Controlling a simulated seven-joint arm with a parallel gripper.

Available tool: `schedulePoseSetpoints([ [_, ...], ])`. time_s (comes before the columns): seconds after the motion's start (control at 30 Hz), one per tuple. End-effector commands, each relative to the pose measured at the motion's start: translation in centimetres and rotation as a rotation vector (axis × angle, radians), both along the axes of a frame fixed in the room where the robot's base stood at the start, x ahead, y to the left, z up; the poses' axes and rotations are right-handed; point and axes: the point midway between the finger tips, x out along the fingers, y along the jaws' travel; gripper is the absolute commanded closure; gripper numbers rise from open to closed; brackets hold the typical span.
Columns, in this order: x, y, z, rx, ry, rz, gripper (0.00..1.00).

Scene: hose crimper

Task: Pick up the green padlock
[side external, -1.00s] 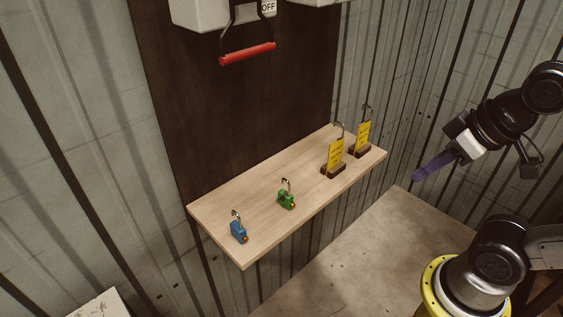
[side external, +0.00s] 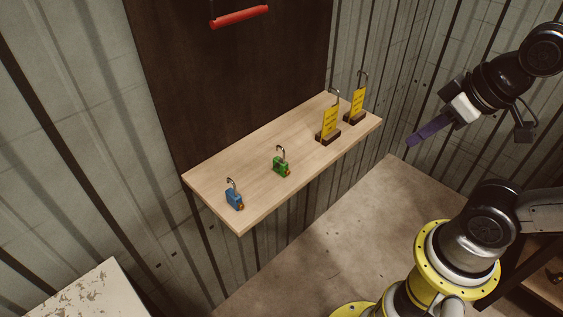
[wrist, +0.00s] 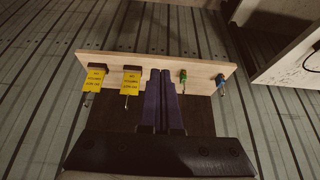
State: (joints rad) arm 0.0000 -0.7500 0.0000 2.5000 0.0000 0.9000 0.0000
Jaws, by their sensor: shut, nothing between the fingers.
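The green padlock (side external: 281,167) stands upright on the wooden shelf (side external: 225,187), its shackle up. It also shows in the wrist view (wrist: 183,78), to the right of my fingers. My gripper (side external: 411,141) has long purple fingers, shut with nothing between them. It is in the air to the right of the shelf, well apart from the padlock. In the wrist view the two fingers (wrist: 161,75) lie side by side.
A blue padlock (side external: 235,200) stands near the shelf's left end. Two yellow tags (side external: 330,122) (side external: 357,105) with hooks stand on dark blocks at the right end. A red handle (side external: 239,17) hangs on the dark panel above. Bare shelf lies between the padlocks.

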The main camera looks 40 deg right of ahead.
Motion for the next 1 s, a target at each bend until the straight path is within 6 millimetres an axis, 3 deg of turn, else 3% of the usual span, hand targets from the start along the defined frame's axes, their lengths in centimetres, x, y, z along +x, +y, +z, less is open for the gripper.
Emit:
schedulePoseSetpoints([
  [0.27, 0.0, 0.0, 0.0, 0.0, 0.0, 0.0, 0.98],
  [0.57, 0.0, 0.0, 0.0, 0.0, 0.0, 0.0, 0.44],
  [0.87, 0.1, 0.0, 0.0, 0.0, -0.004, 0.0, 0.43],
  [1.0, 1.7, 0.2, 1.0, 0.015, -0.091, -0.005, 0.43],
])
